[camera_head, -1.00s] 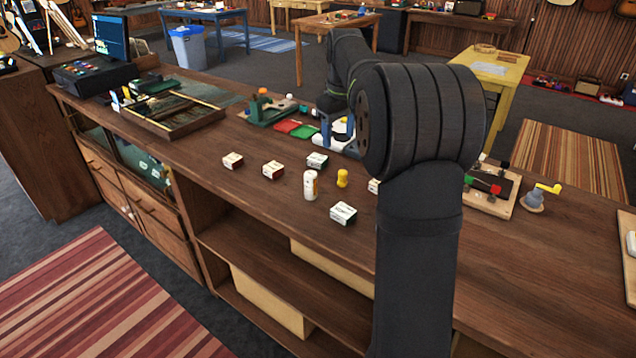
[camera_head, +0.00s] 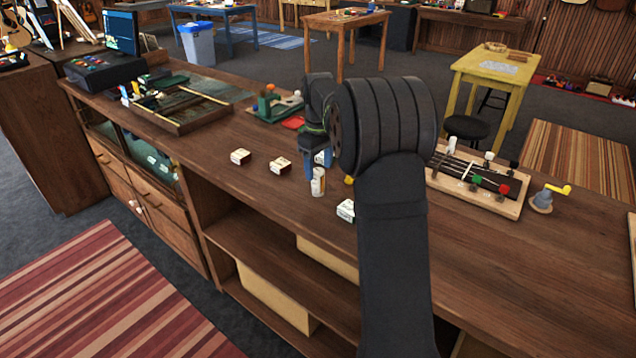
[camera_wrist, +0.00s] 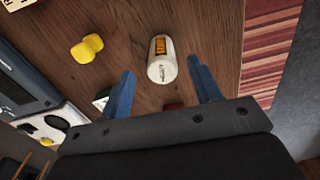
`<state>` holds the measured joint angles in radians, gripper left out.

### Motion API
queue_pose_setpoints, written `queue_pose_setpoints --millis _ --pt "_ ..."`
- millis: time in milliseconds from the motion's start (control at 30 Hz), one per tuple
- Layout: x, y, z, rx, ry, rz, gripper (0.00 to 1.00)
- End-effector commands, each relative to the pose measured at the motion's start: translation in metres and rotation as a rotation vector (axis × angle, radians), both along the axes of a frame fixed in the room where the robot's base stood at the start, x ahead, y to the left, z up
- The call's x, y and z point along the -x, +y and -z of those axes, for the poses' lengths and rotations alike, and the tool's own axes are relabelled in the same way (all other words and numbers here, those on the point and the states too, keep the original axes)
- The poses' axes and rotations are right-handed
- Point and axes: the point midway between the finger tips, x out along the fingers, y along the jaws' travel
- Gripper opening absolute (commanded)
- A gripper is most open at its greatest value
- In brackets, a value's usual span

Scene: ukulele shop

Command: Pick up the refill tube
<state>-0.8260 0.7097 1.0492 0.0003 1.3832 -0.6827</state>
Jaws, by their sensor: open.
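The refill tube is taken to be the white cylinder with an orange label (camera_head: 318,183), standing upright on the wooden counter. It also shows in the wrist view (camera_wrist: 162,50), seen from above. My gripper (camera_wrist: 162,66) is open with blue fingers, one on each side of the tube in that picture. There are visible gaps between the tube and both fingers. In the head view my gripper (camera_head: 318,157) is just above or behind the tube's top; the exact depth is unclear. My arm hides part of the counter beside it.
A yellow peg-like piece (camera_wrist: 87,48) stands close to the tube. Small boxes lie nearby: a red-and-white one (camera_head: 280,166), another (camera_head: 240,157) and a black-and-white one (camera_head: 346,210). A fretboard jig (camera_head: 475,184) is to the right. The counter's front edge is near.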

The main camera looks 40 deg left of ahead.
Motion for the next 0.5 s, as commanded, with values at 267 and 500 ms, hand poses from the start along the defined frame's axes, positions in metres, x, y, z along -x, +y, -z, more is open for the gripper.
queue_pose_setpoints --millis 267,500 --pt "0.003 0.001 0.029 0.003 0.003 0.000 0.58" --pt "0.003 0.001 0.055 0.001 0.000 0.001 0.58"
